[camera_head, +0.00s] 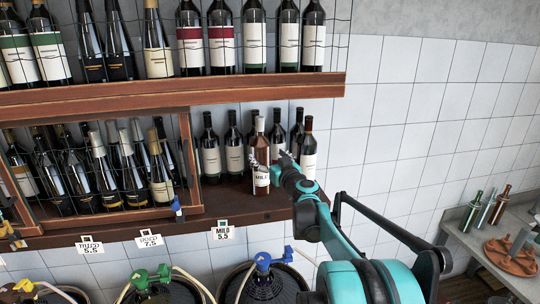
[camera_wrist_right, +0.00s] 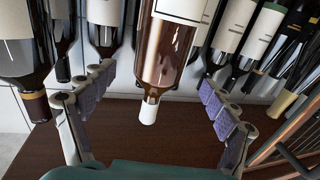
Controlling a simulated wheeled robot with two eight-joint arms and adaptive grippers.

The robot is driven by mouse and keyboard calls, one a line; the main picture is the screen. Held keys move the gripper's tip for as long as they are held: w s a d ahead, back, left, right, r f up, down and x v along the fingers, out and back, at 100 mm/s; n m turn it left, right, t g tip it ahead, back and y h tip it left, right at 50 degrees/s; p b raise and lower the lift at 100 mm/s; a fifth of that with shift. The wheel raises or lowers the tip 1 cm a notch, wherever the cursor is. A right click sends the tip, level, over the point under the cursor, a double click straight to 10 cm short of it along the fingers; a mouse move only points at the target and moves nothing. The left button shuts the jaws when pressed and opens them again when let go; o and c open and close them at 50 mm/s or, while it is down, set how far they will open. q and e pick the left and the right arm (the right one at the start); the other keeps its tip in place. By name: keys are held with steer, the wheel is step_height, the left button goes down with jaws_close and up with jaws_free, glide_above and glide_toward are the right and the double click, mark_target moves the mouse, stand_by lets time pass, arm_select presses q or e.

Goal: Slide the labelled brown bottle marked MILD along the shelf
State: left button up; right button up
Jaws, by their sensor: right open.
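The brown bottle marked MILD (camera_head: 261,150) stands upright on the lower wooden shelf, near its right end, with a white label and a pale cap. My right gripper (camera_head: 274,165) is at its right side, with its fingers partly in front of the label. In the right wrist view the picture is turned over, and the brown bottle (camera_wrist_right: 166,55) shows neck down between the two spread fingers of my right gripper (camera_wrist_right: 157,88). There are gaps on both sides, and the gripper is open and empty. My left gripper is not in view.
Dark bottles (camera_head: 209,145) stand left of and behind the brown one, and one red-capped bottle (camera_head: 308,150) stands to its right. A wire-fronted wooden rack (camera_head: 189,160) is at left. An upper shelf (camera_head: 200,90) overhangs. Price tags (camera_head: 222,232) and demijohns (camera_head: 264,285) are below.

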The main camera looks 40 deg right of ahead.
mark_target(263, 153)
steer(key=p+x, duration=0.1)
steer(key=x, duration=0.4)
steer(key=shift+w+d, duration=0.1)
steer(key=shift+w, duration=0.2)
steer(key=c, duration=2)
steer(key=shift+w, duration=0.1)
